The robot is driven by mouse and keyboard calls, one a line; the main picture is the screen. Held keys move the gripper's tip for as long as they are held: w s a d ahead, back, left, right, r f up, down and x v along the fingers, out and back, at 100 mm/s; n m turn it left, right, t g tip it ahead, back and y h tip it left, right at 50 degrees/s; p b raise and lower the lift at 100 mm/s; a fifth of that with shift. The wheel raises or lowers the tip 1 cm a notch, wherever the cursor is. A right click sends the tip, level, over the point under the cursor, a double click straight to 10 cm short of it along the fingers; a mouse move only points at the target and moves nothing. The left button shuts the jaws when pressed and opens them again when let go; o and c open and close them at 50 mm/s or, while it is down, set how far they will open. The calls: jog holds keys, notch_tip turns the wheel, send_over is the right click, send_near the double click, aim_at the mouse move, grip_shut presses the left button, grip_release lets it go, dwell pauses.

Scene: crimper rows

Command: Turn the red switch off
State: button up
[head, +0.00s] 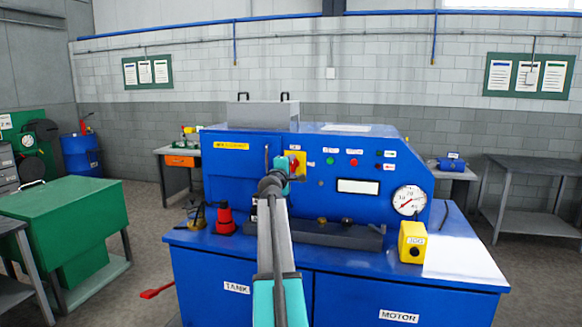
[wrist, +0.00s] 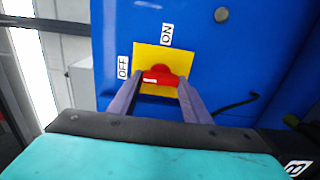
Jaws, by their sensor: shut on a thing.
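The red switch (wrist: 160,76) is a rotary knob on a yellow plate (wrist: 150,55) on the blue machine's front. In the wrist view, an ON label (wrist: 167,34) is above the plate and an OFF label (wrist: 123,67) is to its left. A white mark shows on the knob's left part; I cannot tell exactly which label it points to. My gripper (wrist: 157,86) has one finger on each side of the knob and is shut on it. In the head view, my gripper (head: 291,168) partly hides the yellow plate (head: 301,158) and the knob.
The blue machine (head: 235,180) carries a pressure gauge (head: 409,200), a yellow box (head: 412,242) and a red-and-black object (head: 225,219) on its ledge. A black cable (wrist: 235,104) lies right of the knob. A green cabinet (head: 65,215) stands at the left.

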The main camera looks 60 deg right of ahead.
jog(key=o, duration=1)
jog(key=shift+o, duration=0.2)
jog(key=shift+a, duration=0.15)
jog(key=b+v, duration=0.3)
jog(key=v, duration=1)
jog(key=shift+a, duration=0.25)
jog(key=shift+s, duration=0.1)
